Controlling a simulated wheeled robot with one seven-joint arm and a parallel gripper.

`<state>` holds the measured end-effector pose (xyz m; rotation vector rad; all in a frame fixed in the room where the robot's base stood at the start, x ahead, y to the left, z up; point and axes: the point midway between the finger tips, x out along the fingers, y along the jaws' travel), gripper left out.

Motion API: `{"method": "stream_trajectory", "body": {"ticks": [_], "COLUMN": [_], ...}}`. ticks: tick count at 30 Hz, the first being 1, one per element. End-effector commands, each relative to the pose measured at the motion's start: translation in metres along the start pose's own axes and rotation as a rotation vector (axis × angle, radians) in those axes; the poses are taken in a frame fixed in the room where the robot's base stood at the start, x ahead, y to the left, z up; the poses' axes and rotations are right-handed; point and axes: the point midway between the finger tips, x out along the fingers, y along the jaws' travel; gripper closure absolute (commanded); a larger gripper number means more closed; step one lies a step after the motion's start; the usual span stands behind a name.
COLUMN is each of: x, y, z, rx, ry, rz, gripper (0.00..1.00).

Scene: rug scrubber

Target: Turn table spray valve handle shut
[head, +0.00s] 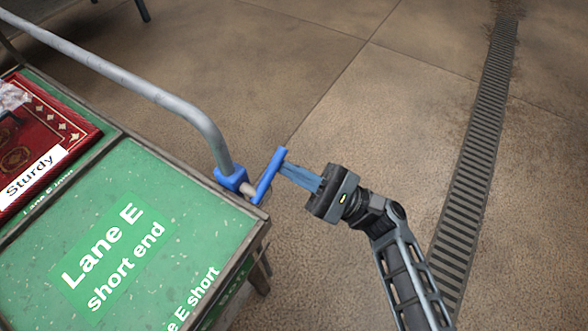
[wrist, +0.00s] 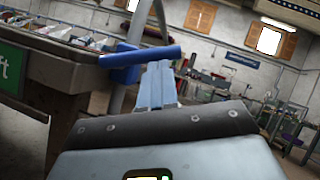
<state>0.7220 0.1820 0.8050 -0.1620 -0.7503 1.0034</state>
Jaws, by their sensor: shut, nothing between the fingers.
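The table spray valve has a blue body (head: 231,181) at the foot of a grey pipe (head: 150,88), at the corner of the green table (head: 150,215). Its blue bar handle (head: 269,175) sticks out past the table edge, tilted in the head view. In the wrist view the handle (wrist: 140,57) lies nearly level across the picture. My gripper (head: 284,170) is shut, its blue fingers together and empty. The fingertips are at the handle's outer side, very near or touching; I cannot tell which. In the wrist view the fingers (wrist: 157,85) point at the handle's right part.
A red patterned rug (head: 45,140) with a "Sturdy" label lies on the table at the left. The tabletop reads "Lane E short end". A floor drain grate (head: 480,150) runs along the right. The brown floor around my arm is clear.

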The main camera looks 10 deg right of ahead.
Motion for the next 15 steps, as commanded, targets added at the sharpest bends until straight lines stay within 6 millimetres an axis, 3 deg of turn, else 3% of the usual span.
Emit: {"method": "stream_trajectory", "body": {"ticks": [15], "x": [0.011], "y": [-0.009], "z": [0.016], "rx": [-0.248], "ry": [-0.001], "rz": [0.162], "gripper": [1.00]}}
